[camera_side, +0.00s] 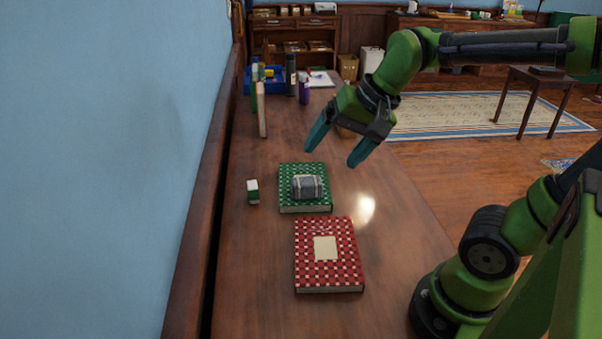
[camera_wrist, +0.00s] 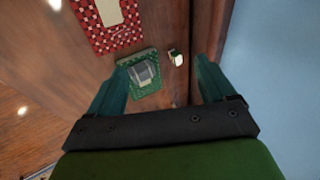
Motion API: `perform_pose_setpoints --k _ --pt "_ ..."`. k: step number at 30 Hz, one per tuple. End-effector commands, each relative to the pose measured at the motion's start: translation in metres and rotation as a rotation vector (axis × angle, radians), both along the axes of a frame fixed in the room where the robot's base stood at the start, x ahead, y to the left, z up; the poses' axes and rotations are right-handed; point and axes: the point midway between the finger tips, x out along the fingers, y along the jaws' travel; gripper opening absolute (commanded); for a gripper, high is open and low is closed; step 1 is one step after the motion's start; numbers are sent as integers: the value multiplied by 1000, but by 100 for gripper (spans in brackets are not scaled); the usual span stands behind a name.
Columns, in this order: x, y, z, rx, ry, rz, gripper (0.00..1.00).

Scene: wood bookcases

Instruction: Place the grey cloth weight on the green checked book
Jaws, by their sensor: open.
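The grey cloth weight (camera_side: 308,187) lies on top of the green checked book (camera_side: 289,206), near its middle, in the side view. In the wrist view the weight (camera_wrist: 146,73) also sits on the green book (camera_wrist: 150,91). My gripper (camera_side: 334,148) is open and empty. It is above the table, up and to the right of the weight in the side view, and apart from it. In the wrist view the weight and book show between the spread fingers (camera_wrist: 160,75), nearer the left one, which covers a little of the book's edge.
A red checked book (camera_side: 309,268) lies just in front of the green one. A small green and white block (camera_side: 253,191) stands to the left. Upright books (camera_side: 262,109), a purple bottle (camera_side: 304,91) and a blue tray (camera_side: 268,88) are farther back. A wall runs along the left.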

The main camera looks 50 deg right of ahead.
Motion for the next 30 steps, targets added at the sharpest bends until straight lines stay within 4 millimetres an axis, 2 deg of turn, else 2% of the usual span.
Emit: perform_pose_setpoints --k 1,3,7,12,30 --pt "-15 7 0 -47 -57 96 83" --pt "-28 13 -2 -111 -118 212 83" --pt "-43 19 -7 -193 -188 343 83" --pt "-47 21 -9 -223 -209 388 83" --pt "-47 21 -9 -220 -207 384 83"
